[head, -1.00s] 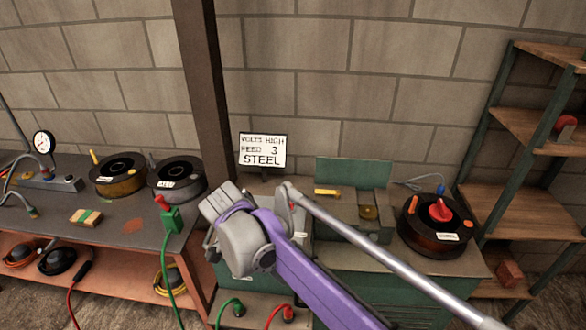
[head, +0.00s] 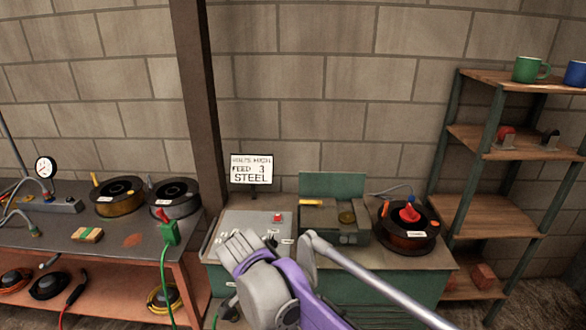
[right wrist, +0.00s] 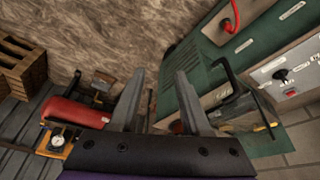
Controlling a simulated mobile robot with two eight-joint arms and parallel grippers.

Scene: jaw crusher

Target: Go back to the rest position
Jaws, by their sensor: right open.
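My right arm, grey and purple with a long grey rod beside it, comes in from the bottom of the head view in front of the green machine (head: 395,285). In the right wrist view my right gripper (right wrist: 160,95) has its two grey fingers apart with nothing between them. They point at the floor beside a green cabinet (right wrist: 190,72). In the head view its fingers cannot be made out. My left gripper is not in view.
A grey control panel (head: 240,229) with a red button is just behind my arm. A sign (head: 251,169) reads FEED 3 STEEL. A workbench (head: 60,230) with spools stands left. A shelf (head: 480,209) with mugs stands right. Rough floor (right wrist: 90,28) shows in the wrist view.

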